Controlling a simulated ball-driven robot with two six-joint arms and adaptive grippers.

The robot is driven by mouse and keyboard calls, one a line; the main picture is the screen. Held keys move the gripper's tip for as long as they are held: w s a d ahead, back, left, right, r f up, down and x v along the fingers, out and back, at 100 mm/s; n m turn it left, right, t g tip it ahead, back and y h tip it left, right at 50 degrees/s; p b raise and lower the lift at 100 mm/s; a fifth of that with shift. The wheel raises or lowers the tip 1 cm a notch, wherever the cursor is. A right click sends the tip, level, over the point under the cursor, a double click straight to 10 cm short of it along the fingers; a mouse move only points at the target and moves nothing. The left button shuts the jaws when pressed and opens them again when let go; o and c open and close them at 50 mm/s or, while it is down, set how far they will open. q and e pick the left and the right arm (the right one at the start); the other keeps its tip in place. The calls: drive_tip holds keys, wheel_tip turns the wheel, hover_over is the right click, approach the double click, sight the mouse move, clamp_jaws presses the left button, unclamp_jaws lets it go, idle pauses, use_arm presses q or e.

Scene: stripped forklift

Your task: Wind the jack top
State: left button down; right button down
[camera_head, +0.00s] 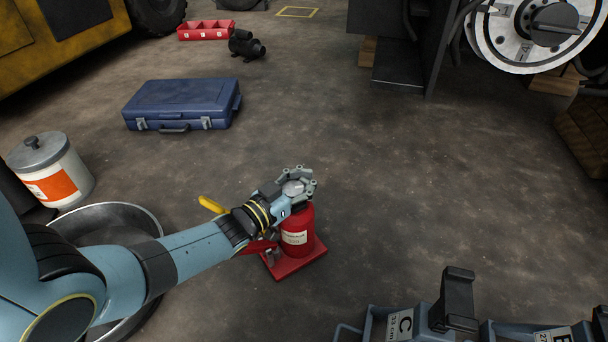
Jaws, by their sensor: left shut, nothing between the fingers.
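The red bottle jack (297,240) stands upright on its red base plate (302,264) on the floor, below the middle of the view. It has a pale label on its body. My left gripper (300,186) is at the top of the jack, reaching in from the left. Its fingers are shut with nothing held between them. The gripper and wrist hide most of the jack top, and I cannot tell whether the fingers touch it. A yellow-ended handle (211,204) shows behind my left forearm. My right gripper is not in view.
A white tub (62,185) and a round metal pan (150,216) are at left. A blue toolcase (180,98) lies farther back. The floor right of the jack is clear.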

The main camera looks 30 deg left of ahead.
use_arm(q)
drive_tip(key=m+g+h, duration=0.1)
drive_tip(key=h, duration=0.1)
drive_tip(key=m+g+h, duration=0.1)
drive_tip(key=m+h, duration=0.1)
drive_tip(key=s+m+g+h, duration=0.1)
drive_tip(key=h, duration=0.1)
drive_tip(key=shift+d+f, duration=0.3)
drive_tip(key=shift+d, duration=0.05)
drive_tip(key=shift+s+d+m+g+h, duration=0.15)
drive_tip(key=shift+m+g+h, duration=0.55)
drive_tip(key=shift+g, duration=0.1)
drive_tip(key=shift+s+d+m+g+h, duration=0.1)
drive_tip(key=shift+d+m+g+h, duration=0.05)
drive_tip(key=shift+m+g+h, duration=0.6)
drive_tip(key=shift+s+m+g, duration=0.1)
drive_tip(key=shift+m+g, duration=0.15)
drive_tip(key=c, duration=1.3)
unclamp_jaws()
drive_tip(key=shift+r+h, duration=0.15)
drive_tip(key=shift+h, duration=0.1)
drive_tip(key=shift+o, duration=1.4)
drive_tip(key=shift+d, duration=0.15)
drive_tip(key=shift+r, duration=0.1)
drive_tip(key=v, duration=1.2)
